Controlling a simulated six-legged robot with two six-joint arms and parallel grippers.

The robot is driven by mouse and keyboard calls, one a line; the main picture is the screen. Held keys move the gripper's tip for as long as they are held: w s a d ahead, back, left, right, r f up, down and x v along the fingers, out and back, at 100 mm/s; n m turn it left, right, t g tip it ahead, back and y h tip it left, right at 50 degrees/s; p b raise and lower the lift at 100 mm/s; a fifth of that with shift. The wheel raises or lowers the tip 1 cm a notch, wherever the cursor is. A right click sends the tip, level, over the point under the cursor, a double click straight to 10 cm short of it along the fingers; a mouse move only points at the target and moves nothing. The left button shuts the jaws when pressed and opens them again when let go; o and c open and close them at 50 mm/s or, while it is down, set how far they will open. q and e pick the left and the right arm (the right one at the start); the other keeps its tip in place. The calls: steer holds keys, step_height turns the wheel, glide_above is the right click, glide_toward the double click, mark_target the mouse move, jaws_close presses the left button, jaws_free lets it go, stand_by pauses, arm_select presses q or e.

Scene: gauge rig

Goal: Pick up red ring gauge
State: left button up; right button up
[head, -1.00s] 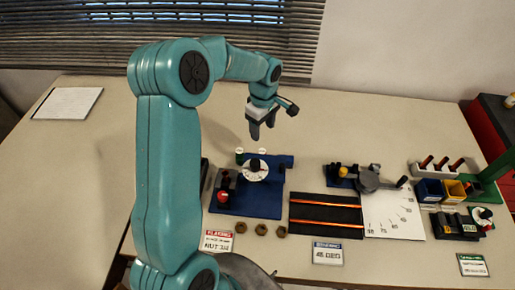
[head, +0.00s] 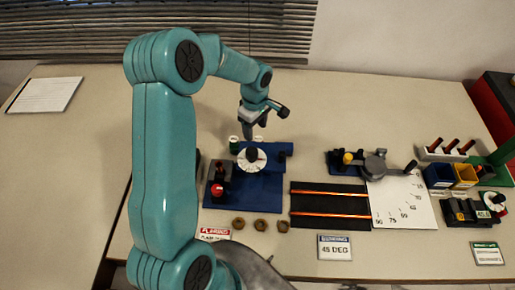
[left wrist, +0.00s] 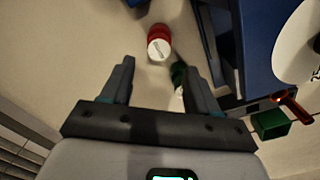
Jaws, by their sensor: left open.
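The red ring gauge (left wrist: 159,42), a short red cylinder with a pale top, stands on the table in the left wrist view, beyond my open fingertips. In the head view its pale top (head: 257,141) shows beside the gripper; its red side is not clear there. A green item (left wrist: 179,74) with a pale part is close to one fingertip; in the head view it is the green gauge (head: 234,144) to the left. My left gripper (head: 247,134) is open and empty, pointing down by the two; it also shows in the left wrist view (left wrist: 160,72). My right gripper is out of view.
A blue base (head: 262,192) with a white dial (head: 251,160) stands just in front of the gauges. Several brown nuts (head: 260,225), a black mat (head: 328,207) and a white angle sheet (head: 402,205) lie nearer and rightward.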

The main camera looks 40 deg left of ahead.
mark_target(258, 138)
arm_select(q)
steer(key=f, duration=0.1)
steer(key=f+b, duration=0.1)
steer(key=f, duration=0.1)
steer(key=f+b, duration=0.1)
steer(key=f, duration=0.1)
steer(key=shift+w+d+f, duration=0.1)
steer(key=shift+d, duration=0.3)
steer(key=shift+a+f, duration=0.1)
steer(key=shift+f, duration=0.1)
steer(key=shift+w, duration=0.15)
steer(key=shift+r, duration=0.1)
jaws_close()
